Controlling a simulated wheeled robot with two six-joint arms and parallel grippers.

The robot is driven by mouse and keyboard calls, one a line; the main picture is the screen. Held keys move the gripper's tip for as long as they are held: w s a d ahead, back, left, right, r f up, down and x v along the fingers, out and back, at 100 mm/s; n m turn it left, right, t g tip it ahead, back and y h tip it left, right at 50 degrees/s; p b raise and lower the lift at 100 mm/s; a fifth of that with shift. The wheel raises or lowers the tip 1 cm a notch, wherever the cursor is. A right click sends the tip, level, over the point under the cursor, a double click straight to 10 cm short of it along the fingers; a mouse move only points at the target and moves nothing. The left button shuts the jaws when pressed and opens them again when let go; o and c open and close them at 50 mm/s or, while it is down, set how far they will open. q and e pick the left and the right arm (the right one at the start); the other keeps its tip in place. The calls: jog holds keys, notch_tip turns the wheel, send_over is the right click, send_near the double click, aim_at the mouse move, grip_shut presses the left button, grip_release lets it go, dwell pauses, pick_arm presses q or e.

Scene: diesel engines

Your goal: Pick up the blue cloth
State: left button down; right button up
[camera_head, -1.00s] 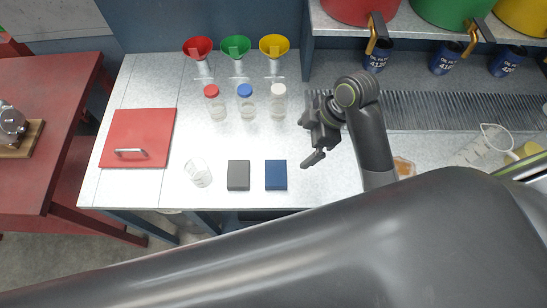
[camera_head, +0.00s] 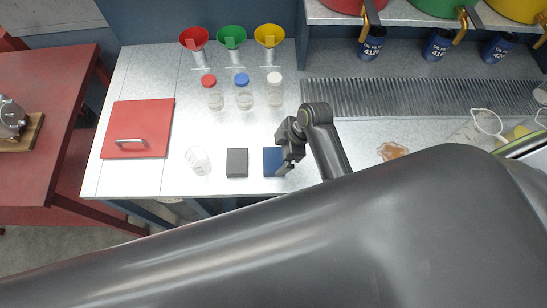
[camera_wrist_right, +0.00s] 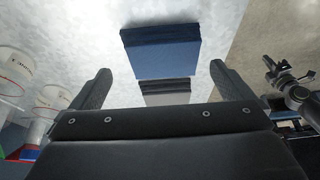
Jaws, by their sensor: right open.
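The blue cloth (camera_head: 268,162) is a folded, dark blue block near the front edge of the bench in the head view. My right gripper (camera_head: 284,166) is over its right side and hides part of it. In the right wrist view the blue cloth (camera_wrist_right: 164,50) lies ahead of the two spread fingers of my right gripper (camera_wrist_right: 155,84), which is open with nothing between the fingertips. I cannot tell the height gap.
A grey cloth (camera_head: 237,163) lies just left of the blue one, with a clear beaker (camera_head: 198,161) further left. Capped jars (camera_head: 243,92) and funnels (camera_head: 231,38) stand behind. A red panel (camera_head: 138,128) with a handle lies at left. An amber patch (camera_head: 392,151) is at right.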

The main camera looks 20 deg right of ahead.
aim_at(274, 158)
jog(key=p+x, duration=0.1)
jog(key=x, duration=0.2)
jog(key=shift+s, duration=0.1)
jog(key=shift+a+f, duration=0.2)
jog(key=shift+f, duration=0.25)
jog(key=c, duration=0.8)
jog(key=shift+r, duration=0.1)
jog(key=shift+r+b, duration=0.95)
jog(key=shift+r, duration=4)
